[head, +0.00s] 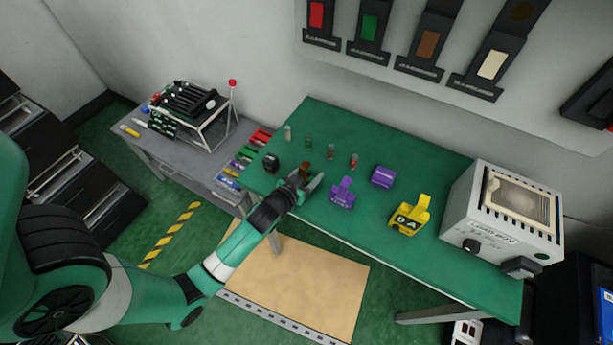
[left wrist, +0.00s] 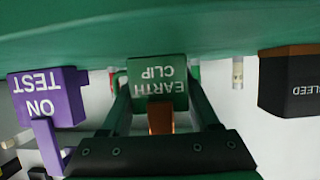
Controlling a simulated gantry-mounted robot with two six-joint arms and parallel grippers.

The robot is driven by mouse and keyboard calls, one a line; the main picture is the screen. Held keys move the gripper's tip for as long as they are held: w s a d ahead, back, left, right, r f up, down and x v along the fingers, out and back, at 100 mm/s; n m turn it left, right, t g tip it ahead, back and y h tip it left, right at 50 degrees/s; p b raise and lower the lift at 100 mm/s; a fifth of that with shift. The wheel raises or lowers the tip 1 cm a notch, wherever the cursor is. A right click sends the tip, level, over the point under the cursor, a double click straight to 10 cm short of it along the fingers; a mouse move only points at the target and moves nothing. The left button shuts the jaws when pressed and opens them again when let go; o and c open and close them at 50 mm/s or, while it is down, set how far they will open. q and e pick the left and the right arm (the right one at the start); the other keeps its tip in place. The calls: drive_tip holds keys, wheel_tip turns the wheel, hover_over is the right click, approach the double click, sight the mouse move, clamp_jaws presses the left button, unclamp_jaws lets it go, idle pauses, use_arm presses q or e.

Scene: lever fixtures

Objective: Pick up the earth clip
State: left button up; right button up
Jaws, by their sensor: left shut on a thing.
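The earth clip is a green block (left wrist: 157,72) with white lettering and a copper-brown part (left wrist: 161,117). It sits between the two fingers of my left gripper (left wrist: 160,95) in the left wrist view, where it appears upside down. In the head view my left gripper (head: 306,183) is at the near edge of the green bench, with a brown piece (head: 305,168) showing at its jaws. The clip's green body is hard to tell from the bench there. My left gripper is shut on the clip. Whether the clip touches the bench I cannot tell. My right gripper is not in view.
On the green bench (head: 420,170) a purple block (head: 342,193) stands close right of the gripper and a black block (head: 271,163) to its left. A purple piece (head: 383,177), a yellow block (head: 408,215) and a white load box (head: 503,215) are farther right. Small posts stand behind.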

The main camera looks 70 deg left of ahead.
use_arm(q)
drive_tip(key=shift+r, duration=0.15)
drive_tip(key=shift+r, duration=0.3)
wheel_tip(320, 180, up, 3)
drive_tip(key=shift+f+p, duration=0.15)
drive_tip(key=shift+p, duration=0.85)
drive_tip(key=d+r+p, duration=0.9)
drive_tip(key=d+p, duration=0.1)
drive_tip(key=d, duration=0.4)
drive_tip(key=shift+s+r, duration=0.25)
